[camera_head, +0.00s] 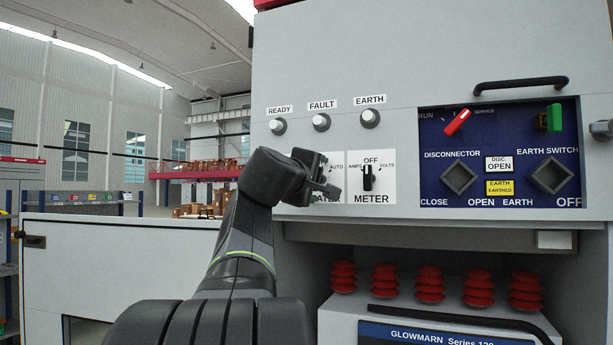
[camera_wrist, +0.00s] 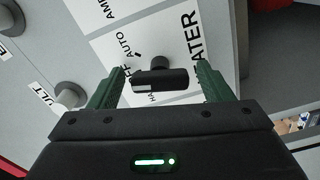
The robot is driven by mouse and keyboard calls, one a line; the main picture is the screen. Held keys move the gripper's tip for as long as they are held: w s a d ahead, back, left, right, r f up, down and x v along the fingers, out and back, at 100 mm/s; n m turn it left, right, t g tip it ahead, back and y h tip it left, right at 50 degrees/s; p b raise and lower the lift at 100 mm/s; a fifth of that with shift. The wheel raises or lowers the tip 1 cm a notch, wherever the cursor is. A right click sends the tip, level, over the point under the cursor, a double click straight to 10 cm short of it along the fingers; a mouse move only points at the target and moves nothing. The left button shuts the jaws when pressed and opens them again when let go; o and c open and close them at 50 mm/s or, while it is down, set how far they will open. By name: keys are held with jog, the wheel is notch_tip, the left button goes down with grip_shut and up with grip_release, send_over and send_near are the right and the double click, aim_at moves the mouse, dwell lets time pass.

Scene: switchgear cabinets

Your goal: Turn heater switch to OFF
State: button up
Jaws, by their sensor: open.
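The heater switch (camera_wrist: 160,80) is a black knob with a bar handle on a white plate with HEATER, AUTO, OFF and partly hidden HAND labels. In the wrist view its bar lies crosswise between my fingers; I cannot tell for certain which mark it points to. My gripper (camera_wrist: 160,72) is open, with one green finger on each side of the bar and visible gaps at both ends. In the head view my gripper (camera_head: 324,180) is in front of the heater plate (camera_head: 337,158) and hides the knob.
The METER switch (camera_head: 368,178) is just right of the heater plate. READY, FAULT and EARTH lamps (camera_head: 321,122) are above. The blue disconnector panel (camera_head: 500,155) and a black handle (camera_head: 520,86) are farther right. Red insulators (camera_head: 430,283) stand below.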

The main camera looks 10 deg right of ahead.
jog(key=shift+c, duration=0.2)
jog(key=c, duration=0.9)
jog(key=shift+r+n+p, duration=0.1)
jog(key=shift+n+p, duration=0.55)
jog(key=shift+n, duration=0.45)
jog(key=shift+c, duration=0.2)
jog(key=shift+n, duration=0.4)
jog(key=o, duration=1)
